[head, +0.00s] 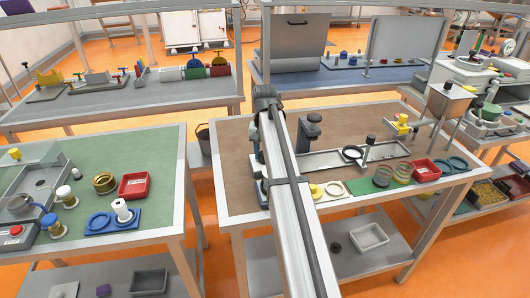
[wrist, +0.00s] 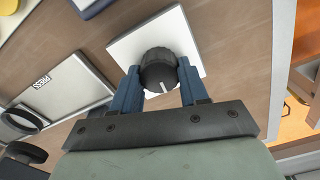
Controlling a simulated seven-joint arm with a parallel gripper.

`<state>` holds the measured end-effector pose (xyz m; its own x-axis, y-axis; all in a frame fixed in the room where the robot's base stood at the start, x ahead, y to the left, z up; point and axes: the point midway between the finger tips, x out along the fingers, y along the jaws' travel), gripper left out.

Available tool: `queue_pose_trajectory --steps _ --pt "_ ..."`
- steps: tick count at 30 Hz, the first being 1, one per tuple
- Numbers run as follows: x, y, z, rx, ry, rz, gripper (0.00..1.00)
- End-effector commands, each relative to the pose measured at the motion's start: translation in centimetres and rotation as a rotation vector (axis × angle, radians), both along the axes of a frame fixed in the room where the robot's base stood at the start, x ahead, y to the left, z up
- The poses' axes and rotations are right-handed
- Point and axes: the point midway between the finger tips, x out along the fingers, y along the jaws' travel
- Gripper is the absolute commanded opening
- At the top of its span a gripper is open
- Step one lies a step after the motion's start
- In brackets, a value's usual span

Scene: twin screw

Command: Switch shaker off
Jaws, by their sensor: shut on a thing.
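A black round knob (wrist: 158,70) with a white pointer line sits on a white square plate (wrist: 128,47) in the wrist view. The pointer line faces the near side, toward my gripper's body. My gripper (wrist: 160,78) is shut on the knob, with one blue finger at its left side and one at its right. In the head view my long arm link crosses the middle of the brown-topped bench, and I cannot make out the knob there. I cannot tell the shaker's body apart in either view.
A flat grey plate (wrist: 68,88) labelled "PRESS" and a black ring (wrist: 20,119) lie left of the knob. On the brown bench (head: 235,185), a red tray (head: 426,170) and blue rings (head: 452,165) stand right of my arm. A green-topped bench (head: 150,150) stands left.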

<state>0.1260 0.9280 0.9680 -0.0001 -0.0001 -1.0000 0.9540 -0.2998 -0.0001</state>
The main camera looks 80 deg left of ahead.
Motion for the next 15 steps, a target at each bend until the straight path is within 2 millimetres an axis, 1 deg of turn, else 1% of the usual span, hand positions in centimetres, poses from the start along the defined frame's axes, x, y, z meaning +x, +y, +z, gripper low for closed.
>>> queue_pose_trajectory --steps 6,15 --pt "0.01 0.13 -0.04 0.001 -0.001 0.204 0.13" --pt "-0.09 0.15 -0.04 0.001 -0.002 0.447 0.13"
